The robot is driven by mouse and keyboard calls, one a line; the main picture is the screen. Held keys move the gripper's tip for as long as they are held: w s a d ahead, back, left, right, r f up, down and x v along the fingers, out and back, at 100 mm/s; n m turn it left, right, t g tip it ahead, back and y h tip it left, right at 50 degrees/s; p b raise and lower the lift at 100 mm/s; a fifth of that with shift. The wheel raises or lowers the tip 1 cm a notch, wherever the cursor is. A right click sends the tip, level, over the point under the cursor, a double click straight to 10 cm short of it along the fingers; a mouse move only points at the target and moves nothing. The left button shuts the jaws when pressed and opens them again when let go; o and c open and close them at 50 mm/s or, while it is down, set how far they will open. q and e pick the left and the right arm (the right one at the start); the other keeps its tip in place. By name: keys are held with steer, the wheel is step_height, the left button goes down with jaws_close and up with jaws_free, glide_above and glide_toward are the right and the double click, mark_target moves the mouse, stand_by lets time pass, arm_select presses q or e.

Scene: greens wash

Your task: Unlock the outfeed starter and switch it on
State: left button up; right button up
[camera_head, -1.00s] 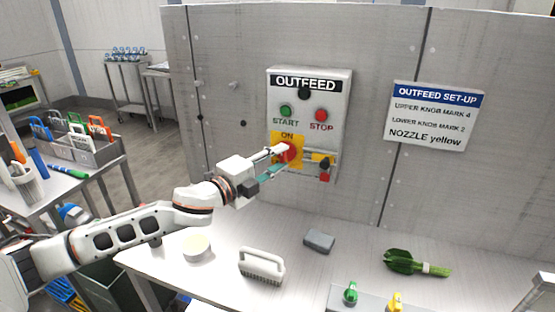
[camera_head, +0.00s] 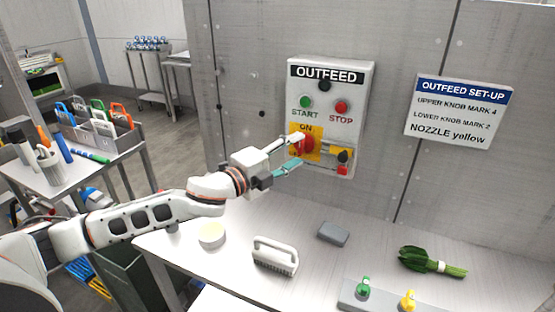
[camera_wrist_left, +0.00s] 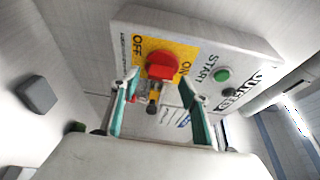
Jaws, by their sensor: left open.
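The outfeed starter is a grey box (camera_head: 331,82) on the wall, with a green START button (camera_head: 306,102) and a red STOP button (camera_head: 341,107). Below them a red rotary knob (camera_head: 308,145) sits on a yellow ON/OFF plate (camera_wrist_left: 181,50). A small black and red piece (camera_head: 343,157), perhaps the lock, is at the box's lower right; its fastening is unclear. My left gripper (camera_head: 299,150) is open at the knob. In the left wrist view its fingers stand either side of the knob (camera_wrist_left: 162,66); contact cannot be told. My right gripper is out of view.
A sign (camera_head: 458,112) hangs right of the starter. The bench (camera_head: 215,262) below holds a white-handled brush (camera_head: 275,257), a round pale item (camera_head: 212,234), a grey block (camera_head: 334,233) and green leaves (camera_head: 430,261). A tool caddy (camera_head: 110,140) stands at the left.

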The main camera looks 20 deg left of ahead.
arm_select(q)
steer(key=v, duration=1.1)
steer(key=shift+r, duration=0.1)
steer(key=shift+s, duration=0.1)
